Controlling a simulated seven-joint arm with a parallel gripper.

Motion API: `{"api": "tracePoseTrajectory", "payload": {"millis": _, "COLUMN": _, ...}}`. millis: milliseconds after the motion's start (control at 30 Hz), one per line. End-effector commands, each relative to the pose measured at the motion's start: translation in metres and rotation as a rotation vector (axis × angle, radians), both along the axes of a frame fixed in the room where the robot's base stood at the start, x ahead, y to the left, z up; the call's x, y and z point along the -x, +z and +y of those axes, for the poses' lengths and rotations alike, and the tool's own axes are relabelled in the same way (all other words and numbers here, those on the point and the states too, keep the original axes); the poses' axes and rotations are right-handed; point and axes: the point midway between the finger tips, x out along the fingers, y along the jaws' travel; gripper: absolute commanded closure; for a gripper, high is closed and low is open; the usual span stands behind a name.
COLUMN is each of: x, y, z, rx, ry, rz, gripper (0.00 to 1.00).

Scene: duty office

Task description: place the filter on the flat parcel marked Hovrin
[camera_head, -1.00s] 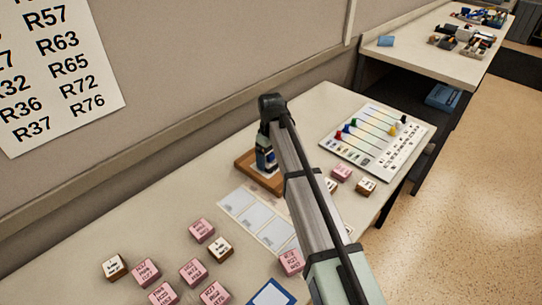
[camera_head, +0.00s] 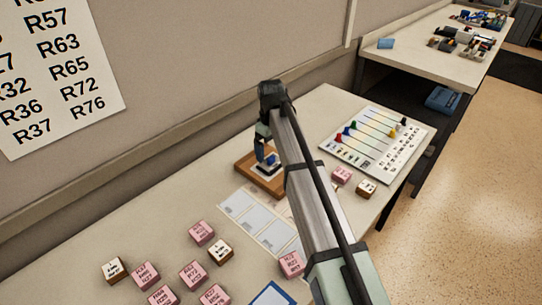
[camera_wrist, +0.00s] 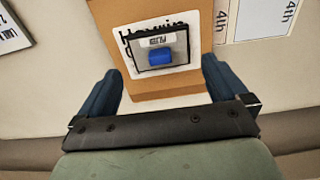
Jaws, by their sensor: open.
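The flat brown parcel (camera_head: 245,165) lies on the desk near the wall; in the wrist view the parcel (camera_wrist: 202,50) has a white label (camera_wrist: 128,55) reading Hovrin, partly covered. The filter (camera_wrist: 142,57), a dark-framed square with a blue grip on top, appears to lie flat on that label. The filter also shows on the parcel in the head view (camera_head: 266,168). My gripper (camera_head: 265,148) is open just above the filter. Its two blue fingers (camera_wrist: 160,75) are spread to either side, apart from the filter, with nothing between them.
A row of pale marked spaces (camera_head: 262,222) lies beside the parcel. Pink and white-topped blocks (camera_head: 193,274) are scattered at the front, with two blocks (camera_head: 342,175) on the right. A white board with coloured pegs (camera_head: 375,145) lies at the back right. The wall runs close behind the parcel.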

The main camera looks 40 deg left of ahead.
Motion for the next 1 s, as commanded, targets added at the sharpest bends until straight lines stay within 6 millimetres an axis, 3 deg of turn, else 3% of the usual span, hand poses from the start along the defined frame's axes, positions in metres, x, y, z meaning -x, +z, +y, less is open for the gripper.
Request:
{"api": "tracePoseTrajectory", "payload": {"millis": 200, "x": -0.001, "y": 0.04, "z": 0.001, "rx": -0.002, "ry": 0.0, "rz": -0.001, "gripper": 0.0}}
{"api": "tracePoseTrajectory", "payload": {"millis": 400, "x": 0.0, "y": 0.062, "z": 0.0, "rx": -0.001, "ry": 0.0, "rz": -0.001, "gripper": 0.0}}
{"api": "tracePoseTrajectory", "payload": {"millis": 1000, "x": 0.0, "y": 0.07, "z": 0.0, "rx": 0.0, "ry": 0.0, "rz": 0.0, "gripper": 0.0}}
